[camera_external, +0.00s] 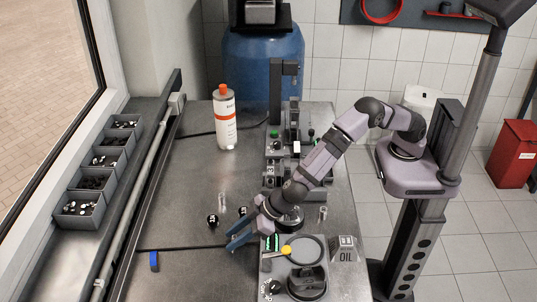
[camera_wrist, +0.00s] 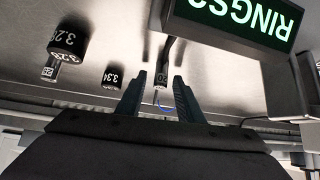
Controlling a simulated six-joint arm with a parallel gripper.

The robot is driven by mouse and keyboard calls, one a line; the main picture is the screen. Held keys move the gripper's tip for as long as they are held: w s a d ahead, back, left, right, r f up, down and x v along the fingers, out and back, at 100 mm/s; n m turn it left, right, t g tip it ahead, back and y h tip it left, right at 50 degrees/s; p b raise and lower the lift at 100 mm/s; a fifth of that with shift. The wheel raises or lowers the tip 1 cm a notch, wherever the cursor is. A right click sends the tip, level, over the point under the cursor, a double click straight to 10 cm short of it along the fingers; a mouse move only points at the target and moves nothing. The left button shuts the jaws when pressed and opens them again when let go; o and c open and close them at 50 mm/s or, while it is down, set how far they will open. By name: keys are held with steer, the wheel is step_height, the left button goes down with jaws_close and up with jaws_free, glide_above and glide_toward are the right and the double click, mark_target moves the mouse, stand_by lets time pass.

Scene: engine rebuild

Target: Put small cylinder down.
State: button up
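My gripper (camera_external: 231,243) is low over the grey bench top, beside the ring display stand, with its fingers pointing left. In the wrist view my two fingers (camera_wrist: 160,82) stand apart. A small dark cylinder (camera_wrist: 161,79) with a pale label shows between them, with a gap visible on each side. I cannot tell whether it rests on the bench. In the external view the fingers hide it. Two dark numbered cylinders stand near: 3.28 (camera_wrist: 68,40) and 3.34 (camera_wrist: 113,76). Black cylinders also show in the external view (camera_external: 212,221).
A lit RINGS display (camera_wrist: 245,18) stands close to the gripper. A ring stand (camera_external: 303,250) and a black round part (camera_external: 306,283) are to its right. A blue object (camera_external: 154,261) and a dark cable (camera_external: 180,248) lie left. A white bottle (camera_external: 224,120) stands farther back.

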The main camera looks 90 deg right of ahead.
mark_target(236, 236)
steer(key=shift+r+p, duration=0.25)
steer(key=shift+p, duration=0.7)
steer(key=shift+s+b, duration=0.15)
steer(key=shift+b, duration=0.3)
steer(key=b+v, duration=0.3)
steer(key=shift+s+d+r, duration=0.1)
steer(key=shift+s+r, duration=0.05)
steer(key=shift+s, duration=0.15)
steer(key=shift+o, duration=0.3)
steer(key=shift+b+v, duration=0.5)
steer(key=shift+v, duration=1.1)
steer(key=shift+w, duration=0.1)
